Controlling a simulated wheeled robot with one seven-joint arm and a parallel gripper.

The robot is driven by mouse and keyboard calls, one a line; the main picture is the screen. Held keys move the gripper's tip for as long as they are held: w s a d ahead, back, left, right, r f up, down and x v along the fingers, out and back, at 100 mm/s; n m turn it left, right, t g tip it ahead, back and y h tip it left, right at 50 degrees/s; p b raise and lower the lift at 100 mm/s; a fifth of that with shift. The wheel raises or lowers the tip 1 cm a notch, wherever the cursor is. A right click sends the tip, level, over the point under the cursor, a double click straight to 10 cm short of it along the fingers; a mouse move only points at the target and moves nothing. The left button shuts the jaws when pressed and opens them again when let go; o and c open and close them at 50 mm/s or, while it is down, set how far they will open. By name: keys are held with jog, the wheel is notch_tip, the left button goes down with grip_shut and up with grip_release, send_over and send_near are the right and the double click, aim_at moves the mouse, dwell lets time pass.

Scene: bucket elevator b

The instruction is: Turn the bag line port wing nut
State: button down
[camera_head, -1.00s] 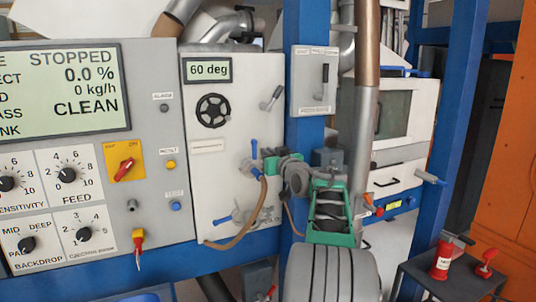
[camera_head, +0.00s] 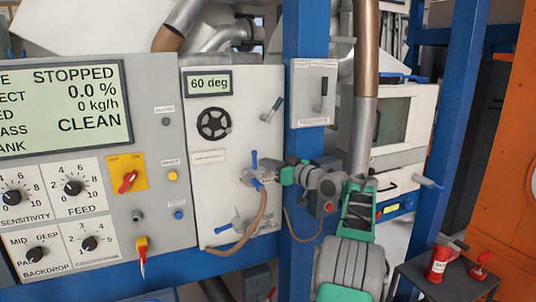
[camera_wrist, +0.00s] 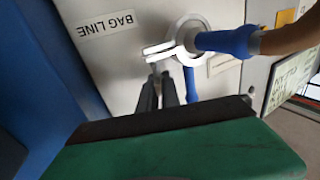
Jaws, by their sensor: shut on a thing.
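The bag line port (camera_head: 252,177) sits on the white panel, with a brown hose (camera_head: 255,220) hanging from it. In the wrist view the port's pale ring clamp (camera_wrist: 183,42) shows beside the BAG LINE label (camera_wrist: 108,23), with a blue cuff (camera_wrist: 228,42) on the hose. My gripper (camera_wrist: 160,76) has its dark fingers close together at the clamp's ears, shut on the small wing nut there, which the fingertips mostly hide. In the head view my gripper (camera_head: 272,175) reaches the port from the right. A blue lever (camera_wrist: 191,85) stands close beside the fingers.
A blue post (camera_head: 305,155) stands right behind my arm. A lower fitting (camera_head: 237,225) with a blue handle is below the port. The control panel (camera_head: 100,165) is at left. A dark stand (camera_head: 440,280) with a red bottle (camera_head: 438,262) is at lower right.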

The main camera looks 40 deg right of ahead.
jog(key=shift+r+n+y+p, duration=0.15)
jog(key=shift+n+y+p, duration=0.45)
jog(key=shift+y+p, duration=0.45)
jog(key=shift+p, duration=0.3)
jog(key=c, duration=1.6)
grip_release()
jog(key=shift+o, duration=0.2)
jog(key=shift+s+f, duration=0.1)
jog(key=shift+f, duration=0.1)
